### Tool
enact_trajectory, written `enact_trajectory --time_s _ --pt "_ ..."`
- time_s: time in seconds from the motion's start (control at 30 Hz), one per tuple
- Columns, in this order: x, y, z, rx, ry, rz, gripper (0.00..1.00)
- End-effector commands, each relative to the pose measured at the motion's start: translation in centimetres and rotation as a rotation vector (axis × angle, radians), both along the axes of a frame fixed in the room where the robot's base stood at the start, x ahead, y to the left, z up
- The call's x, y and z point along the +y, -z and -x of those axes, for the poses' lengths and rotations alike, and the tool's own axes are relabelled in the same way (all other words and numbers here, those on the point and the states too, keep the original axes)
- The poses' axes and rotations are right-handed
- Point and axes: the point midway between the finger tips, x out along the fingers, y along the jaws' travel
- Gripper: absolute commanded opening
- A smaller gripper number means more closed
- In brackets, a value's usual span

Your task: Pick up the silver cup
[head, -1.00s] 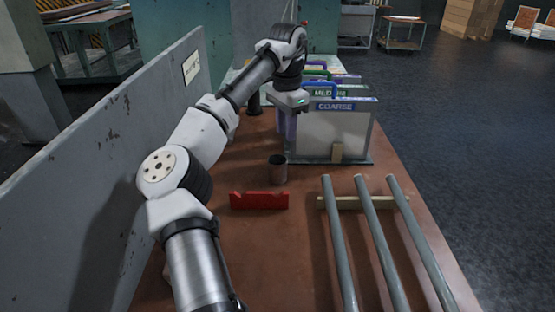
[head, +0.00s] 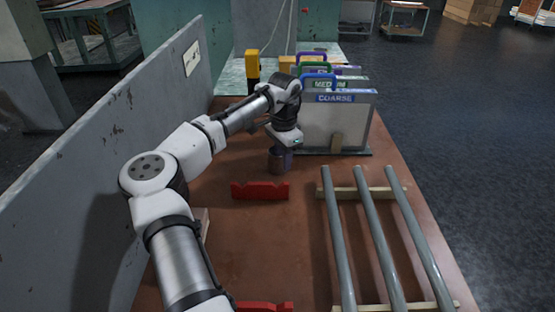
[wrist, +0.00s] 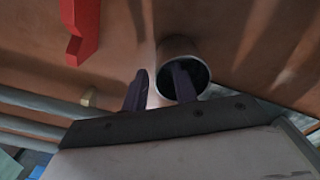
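The silver cup (head: 276,167) stands upright on the brown tabletop, behind the red notched block. It looks dull grey-brown in the head view, and its open mouth and dark inside show in the wrist view (wrist: 176,44). My gripper (head: 283,153) is right at the cup and partly covers it. In the wrist view my gripper (wrist: 161,70) has its two dark purple fingers apart, with nothing held. One finger is over the cup's mouth and the other is outside its left rim. I cannot tell whether the first finger reaches inside.
A red notched block (head: 260,191) lies in front of the cup, another (head: 263,307) nearer. Grey tubes (head: 375,230) lie on wooden strips at right. An upright COARSE panel (head: 350,118) stands behind. A grey wall (head: 110,150) borders the left.

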Motion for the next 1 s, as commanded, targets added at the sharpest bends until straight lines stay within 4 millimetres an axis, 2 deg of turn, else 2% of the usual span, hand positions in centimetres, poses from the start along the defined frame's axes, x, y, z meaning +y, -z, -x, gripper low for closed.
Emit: enact_trajectory --time_s 0.13,0.37,0.57,1.0 --pt "-0.04 1.20 0.02 0.000 0.000 0.000 0.28" --pt "-0.04 1.34 0.01 -0.001 0.000 0.001 0.27" --pt "-0.04 1.32 0.01 -0.001 0.000 0.001 0.01" --pt "-0.05 1.22 -0.01 -0.001 0.000 0.000 0.00"
